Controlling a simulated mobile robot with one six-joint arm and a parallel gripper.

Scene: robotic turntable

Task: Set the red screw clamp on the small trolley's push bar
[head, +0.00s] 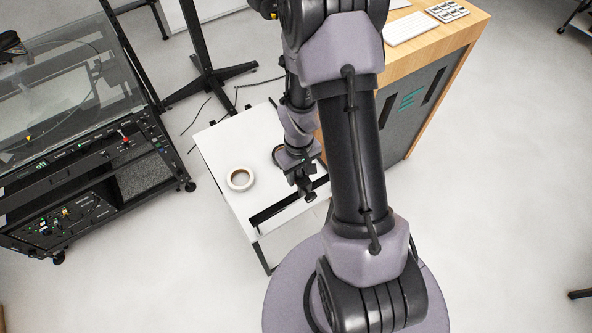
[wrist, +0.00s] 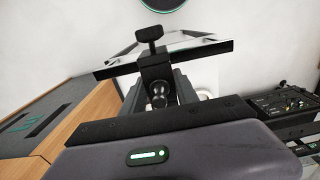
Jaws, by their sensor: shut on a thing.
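The small trolley (head: 222,150) has a white top, with a black push bar (head: 268,212) along its near edge. The bar also crosses the wrist view (wrist: 215,50). My gripper (head: 303,182) is over the trolley's near right part, close to the bar. It is shut on a screw clamp (wrist: 152,50), which looks black here, not red; a T-shaped knob stands at its upper end. In the wrist view the clamp overlaps the bar. I cannot tell whether they touch. The clamp's lower part is hidden between my fingers.
A roll of tape (head: 240,179) lies on the trolley top, left of my gripper. A wooden counter (head: 440,45) stands to the right. A black machine cabinet (head: 100,165) with a clear cover stands left. A black stand (head: 208,75) is behind. Open floor lies at right.

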